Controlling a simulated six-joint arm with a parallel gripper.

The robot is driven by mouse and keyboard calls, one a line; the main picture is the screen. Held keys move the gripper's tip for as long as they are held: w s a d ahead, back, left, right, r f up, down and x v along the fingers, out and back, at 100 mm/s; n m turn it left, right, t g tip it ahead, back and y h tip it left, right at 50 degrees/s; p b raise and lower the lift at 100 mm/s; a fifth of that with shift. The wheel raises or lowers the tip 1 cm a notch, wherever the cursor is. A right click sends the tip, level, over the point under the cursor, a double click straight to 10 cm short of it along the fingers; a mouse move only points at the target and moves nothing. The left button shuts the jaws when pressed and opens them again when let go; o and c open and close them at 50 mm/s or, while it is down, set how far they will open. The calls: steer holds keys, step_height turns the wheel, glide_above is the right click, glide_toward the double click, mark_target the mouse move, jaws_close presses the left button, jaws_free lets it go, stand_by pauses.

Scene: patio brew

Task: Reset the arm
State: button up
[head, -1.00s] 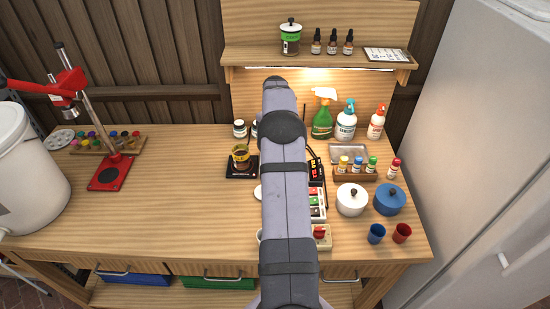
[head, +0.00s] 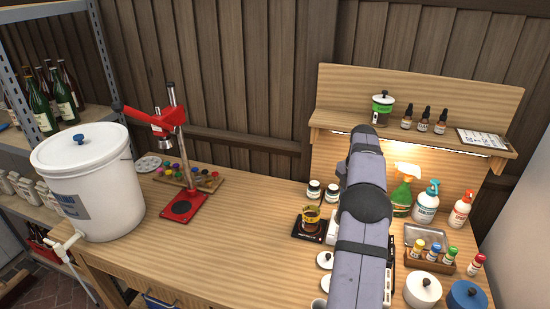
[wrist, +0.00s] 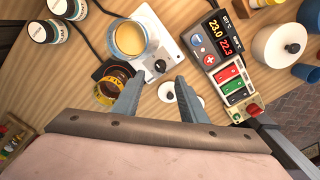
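My arm (head: 361,215) reaches up over the workbench in the head view, and it hides my gripper there. In the wrist view my gripper (wrist: 158,79) points down at the bench with its two fingers apart and nothing between them. Below and beyond the fingers stands a white hotplate (wrist: 172,50) with a dark knob. A vessel of yellowish liquid (wrist: 130,38) is on it. A glass with a yellow band (wrist: 112,86) is beside the left finger; it also shows on a black scale in the head view (head: 311,217).
A controller (wrist: 225,58) reads 23.0 and 22.3. White pot (head: 422,290), blue pot (head: 467,296) and spray bottles (head: 401,193) stand right of my arm. A red capper (head: 183,205) and white bucket (head: 90,185) stand left. Bench between capper and scale is clear.

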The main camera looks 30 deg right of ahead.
steer(key=s+a+r+m, duration=0.2)
steer(key=a+m, duration=0.7)
steer(key=a, duration=1.5)
steer(key=s+a+f+m, duration=0.3)
steer(key=s+a+m, duration=0.1)
steer(key=s+a, duration=0.4)
steer(key=s+a+f+m, duration=0.2)
steer(key=s+a+m, duration=0.35)
steer(key=s, duration=0.45)
step_height(320, 180, down, 56)
steer(key=b, duration=5.5)
steer(key=shift+w+a+n+b, duration=0.15)
steer(key=shift+a+n+b, duration=0.05)
steer(key=shift+n+b, duration=0.25)
steer(key=shift+c, duration=0.6)
